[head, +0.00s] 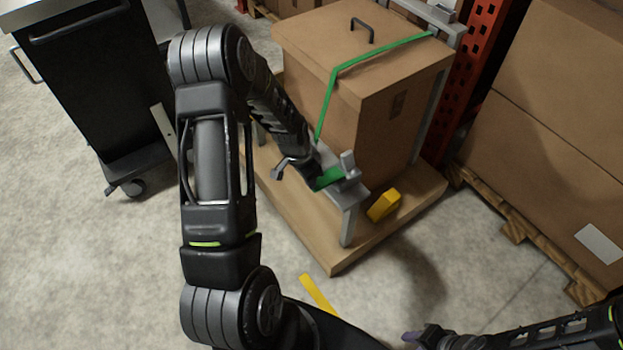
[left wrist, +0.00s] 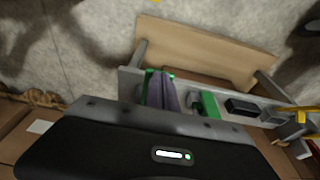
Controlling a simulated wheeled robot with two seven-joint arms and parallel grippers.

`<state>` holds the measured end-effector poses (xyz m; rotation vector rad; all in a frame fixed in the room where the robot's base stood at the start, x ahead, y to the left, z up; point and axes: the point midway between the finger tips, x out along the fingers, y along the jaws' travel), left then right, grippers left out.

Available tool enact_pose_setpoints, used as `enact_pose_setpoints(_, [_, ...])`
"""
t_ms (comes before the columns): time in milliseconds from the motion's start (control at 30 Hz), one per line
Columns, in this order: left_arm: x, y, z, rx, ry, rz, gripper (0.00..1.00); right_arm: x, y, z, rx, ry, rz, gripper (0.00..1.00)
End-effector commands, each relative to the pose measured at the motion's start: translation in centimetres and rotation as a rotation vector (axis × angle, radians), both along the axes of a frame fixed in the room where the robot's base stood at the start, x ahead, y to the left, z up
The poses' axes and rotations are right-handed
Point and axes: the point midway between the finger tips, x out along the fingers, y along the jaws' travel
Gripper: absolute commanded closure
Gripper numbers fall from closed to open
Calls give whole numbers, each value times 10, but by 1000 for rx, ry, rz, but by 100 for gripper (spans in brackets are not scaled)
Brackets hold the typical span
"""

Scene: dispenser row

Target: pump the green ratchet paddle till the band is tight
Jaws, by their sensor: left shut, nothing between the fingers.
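The green ratchet paddle (head: 330,178) sits on a grey bracket (head: 349,192) at the front of the pallet, and it also shows in the left wrist view (left wrist: 208,104). The green band (head: 375,57) runs over the lid of a brown box (head: 385,110) and down its front side. My left gripper (left wrist: 165,92) is shut and empty, its purple fingers close beside the paddle; I cannot tell whether they touch it. In the head view its fingers are mostly hidden.
A yellow block (head: 383,205) lies on the wooden pallet (head: 333,258) beside the bracket. A black cart (head: 85,85) stands at the left. Large cartons (head: 560,130) on another pallet stand at the right, near a red rack post (head: 484,60). Open floor lies in front.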

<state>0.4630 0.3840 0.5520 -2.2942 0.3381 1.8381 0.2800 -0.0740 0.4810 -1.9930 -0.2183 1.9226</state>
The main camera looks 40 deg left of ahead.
Motion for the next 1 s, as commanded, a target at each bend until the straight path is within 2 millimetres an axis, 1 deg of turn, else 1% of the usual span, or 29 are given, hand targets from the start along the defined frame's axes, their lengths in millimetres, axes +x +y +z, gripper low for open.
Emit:
enact_pose_setpoints(167, [0,0,2,0,0,0,100,0,0,2,0,0,0,65])
enact_pose_setpoints(500, [0,0,16,0,0,0,100,0,0,10,0,0,0,65])
enact_pose_setpoints(867, [0,0,16,-1,0,0,100,0,0,10,0,0,0,65])
enact_pose_setpoints(1000, [1,-1,20,0,0,0,100,0,0,13,0,0,0,65])
